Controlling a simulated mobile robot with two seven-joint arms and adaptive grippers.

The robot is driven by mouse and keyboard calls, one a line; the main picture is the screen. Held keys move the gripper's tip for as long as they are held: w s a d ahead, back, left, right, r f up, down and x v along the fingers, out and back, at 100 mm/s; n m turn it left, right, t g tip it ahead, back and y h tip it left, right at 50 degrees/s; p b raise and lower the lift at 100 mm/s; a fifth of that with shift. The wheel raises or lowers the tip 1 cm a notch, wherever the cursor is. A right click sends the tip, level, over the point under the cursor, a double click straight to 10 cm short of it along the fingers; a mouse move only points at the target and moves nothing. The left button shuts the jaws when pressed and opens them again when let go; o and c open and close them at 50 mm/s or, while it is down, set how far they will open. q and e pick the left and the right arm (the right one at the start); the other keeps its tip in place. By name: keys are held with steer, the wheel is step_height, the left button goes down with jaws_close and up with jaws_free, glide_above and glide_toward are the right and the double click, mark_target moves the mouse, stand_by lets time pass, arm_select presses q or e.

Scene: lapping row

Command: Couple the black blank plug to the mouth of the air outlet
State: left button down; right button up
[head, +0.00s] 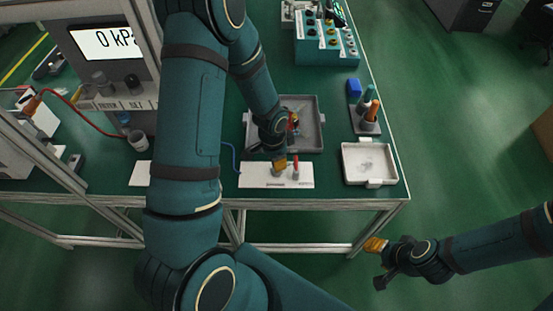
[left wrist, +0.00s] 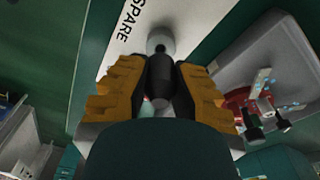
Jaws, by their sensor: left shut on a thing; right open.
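My left gripper (head: 280,165) is over the white plate on the bench. In the left wrist view, its orange fingers (left wrist: 160,78) are shut on a dark, rounded piece, which looks like the black blank plug (left wrist: 161,88). A pale round piece (left wrist: 160,36) sits on the plate just beyond the fingertips; I cannot tell whether the plug touches it. In the head view the plug is hidden by the fingers. My right gripper (head: 378,263) is open and empty, off the bench's front right. I cannot tell for sure which fitting is the air outlet.
A white tray (head: 383,176) lies right. The pressure panel (head: 118,70) reads 0 kPa, with several fittings below.

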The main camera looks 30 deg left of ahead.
arm_select(q)
steer(key=shift+f+b, duration=1.2)
steer(key=shift+f, duration=0.2)
steer(key=c, duration=0.9)
jaws_free()
steer(key=shift+r, duration=0.1)
steer(key=r, duration=1.2)
steer(key=shift+s+a, duration=0.25)
steer(key=shift+s, duration=0.15)
